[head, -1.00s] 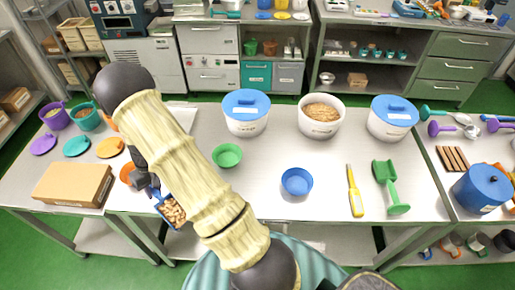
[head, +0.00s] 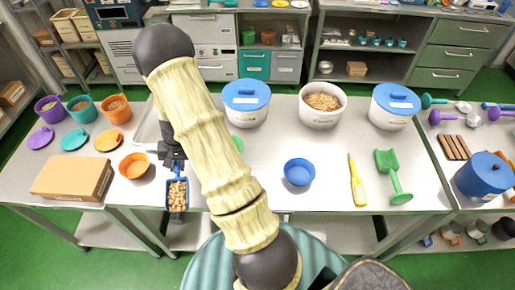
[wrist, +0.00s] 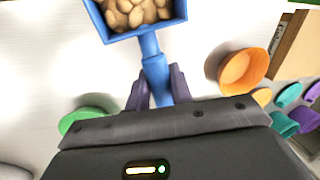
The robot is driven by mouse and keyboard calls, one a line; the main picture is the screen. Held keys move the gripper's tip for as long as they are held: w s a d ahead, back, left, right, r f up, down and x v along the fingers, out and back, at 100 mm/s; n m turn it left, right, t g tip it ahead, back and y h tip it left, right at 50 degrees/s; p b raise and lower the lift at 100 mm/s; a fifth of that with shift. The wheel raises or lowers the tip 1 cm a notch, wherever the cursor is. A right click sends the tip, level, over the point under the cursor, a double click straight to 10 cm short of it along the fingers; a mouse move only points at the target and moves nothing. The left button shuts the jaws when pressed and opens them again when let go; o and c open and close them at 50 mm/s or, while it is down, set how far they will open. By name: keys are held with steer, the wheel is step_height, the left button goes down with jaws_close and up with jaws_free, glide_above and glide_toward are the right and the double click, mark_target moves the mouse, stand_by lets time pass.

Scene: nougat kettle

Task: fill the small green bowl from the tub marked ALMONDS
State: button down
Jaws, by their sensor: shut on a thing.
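My gripper (head: 174,158) is shut on the handle of a blue scoop (head: 177,206), held near the front edge of the table in the head view. The scoop (wrist: 147,33) is loaded with tan nuts in the wrist view. The small green bowl (head: 237,143) is mostly hidden behind my arm in the head view. It shows partly in the wrist view (wrist: 83,114), left of my gripper (wrist: 158,90). An open white tub (head: 320,118) holds brown contents. Two other white tubs, left (head: 245,116) and right (head: 389,120), have blue lids. Their labels are unreadable.
An orange bowl (head: 134,166) and a cardboard box (head: 73,179) are left of the scoop. A blue bowl (head: 299,172), a yellow tool (head: 356,182) and a green scoop (head: 393,177) lie to the right. Cups and lids stand at far left. The table between the bowls and tubs is clear.

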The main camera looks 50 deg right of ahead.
steer(key=s+d+r+m+h+b, duration=0.1)
steer(key=s+d+r+m+h, duration=0.1)
steer(key=s+d+m, duration=0.6)
steer(key=s+d+r+m+g+h+b, duration=0.1)
steer(key=s+d+m, duration=0.8)
steer(key=m, duration=1.1)
steer(key=d+r+h, duration=0.1)
steer(key=d, duration=0.3)
steer(key=shift+s+d+r+m+h, duration=0.15)
steer(key=shift+s+m+h, duration=0.15)
steer(key=shift+m, duration=0.1)
steer(key=shift+w+g+p, duration=0.15)
steer(key=shift+g+p, duration=0.15)
steer(key=shift+p, duration=0.05)
steer(key=shift+w+f+g+p, duration=0.25)
steer(key=shift+f+g+p, duration=0.35)
steer(key=shift+f+p, duration=0.45)
steer(key=shift+w+r+g+p, duration=0.45)
steer(key=shift+r+g+p, duration=0.4)
steer(key=shift+p, duration=1.6)
steer(key=shift+w+g+p, duration=0.25)
steer(key=shift+g+p, duration=0.1)
steer(key=shift+p, duration=0.15)
